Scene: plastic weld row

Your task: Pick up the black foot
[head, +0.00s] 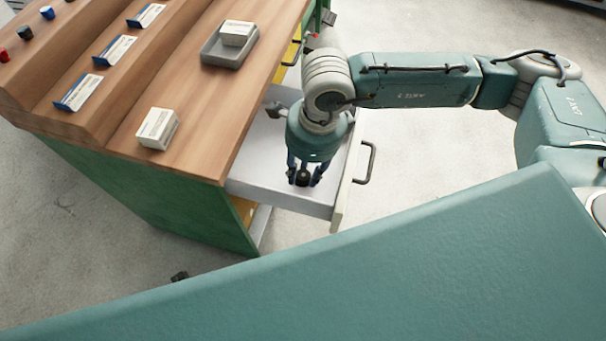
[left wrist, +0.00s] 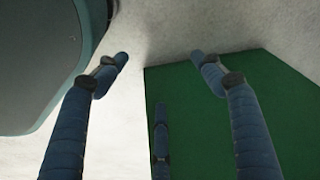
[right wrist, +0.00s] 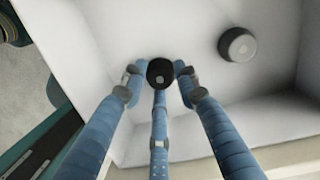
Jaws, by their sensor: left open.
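In the head view the black foot (head: 303,178) shows between the fingers of the right gripper (head: 304,176), low inside the open drawer (head: 258,180). The fingers are drawn in around it; whether they press on it I cannot tell.
Another round dark piece with a grey top (right wrist: 237,45) lies in the drawer, right of my right gripper in its wrist view. The drawer walls stand close around. The wooden workbench (head: 200,125) carries a grey tray (head: 212,52), a white box (head: 157,128) and several labels.

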